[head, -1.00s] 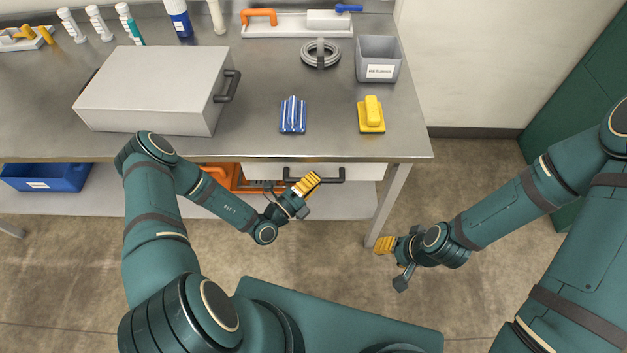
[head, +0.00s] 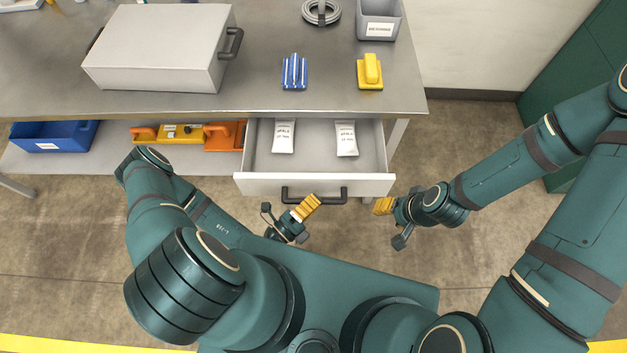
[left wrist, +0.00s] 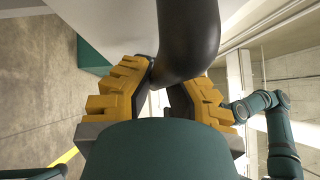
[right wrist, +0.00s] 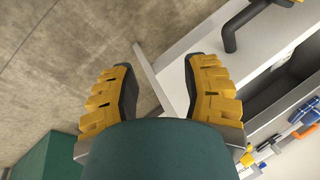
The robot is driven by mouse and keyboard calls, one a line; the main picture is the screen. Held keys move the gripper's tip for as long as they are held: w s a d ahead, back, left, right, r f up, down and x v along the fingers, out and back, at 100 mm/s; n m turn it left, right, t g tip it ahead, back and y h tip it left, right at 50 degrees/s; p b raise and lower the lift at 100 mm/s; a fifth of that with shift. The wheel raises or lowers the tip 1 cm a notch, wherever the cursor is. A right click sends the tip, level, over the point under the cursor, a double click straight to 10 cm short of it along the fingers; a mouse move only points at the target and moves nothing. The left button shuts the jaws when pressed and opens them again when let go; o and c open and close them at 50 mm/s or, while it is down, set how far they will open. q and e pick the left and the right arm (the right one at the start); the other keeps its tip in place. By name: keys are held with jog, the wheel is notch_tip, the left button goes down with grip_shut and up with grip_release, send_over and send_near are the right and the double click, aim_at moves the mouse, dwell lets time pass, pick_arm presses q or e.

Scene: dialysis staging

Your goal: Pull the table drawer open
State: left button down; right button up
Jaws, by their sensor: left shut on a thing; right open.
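The table drawer (head: 252,184) is pulled out from under the tabletop, and its inside shows in the head view. Two white labelled packets (head: 284,136) (head: 346,138) lie in it. My left gripper (head: 312,203) is shut on the dark drawer handle (head: 334,199); the handle (left wrist: 188,40) passes between its yellow fingers in the left wrist view. My right gripper (head: 383,206) is open and empty, close to the drawer's front right corner. The right wrist view shows the drawer front's end (right wrist: 160,80) beyond the open fingers, with no visible grip on it.
On the table (head: 200,106) stand a grey case (head: 155,50), a blue item (head: 294,72), a yellow item (head: 370,72), a coil (head: 321,12) and a grey bin (head: 379,22). A blue bin (head: 50,136) and orange items (head: 225,136) sit on the lower shelf.

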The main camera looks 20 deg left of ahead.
pick_arm(q)
jog(key=shift+s+d, duration=0.25)
jog(key=shift+s, duration=0.3)
jog(key=shift+s+d, duration=0.2)
jog(key=shift+s, duration=0.35)
jog(key=c, duration=0.9)
grip_release()
jog(key=shift+a, duration=0.1)
jog(key=v, duration=1.2)
jog(key=shift+r, duration=0.1)
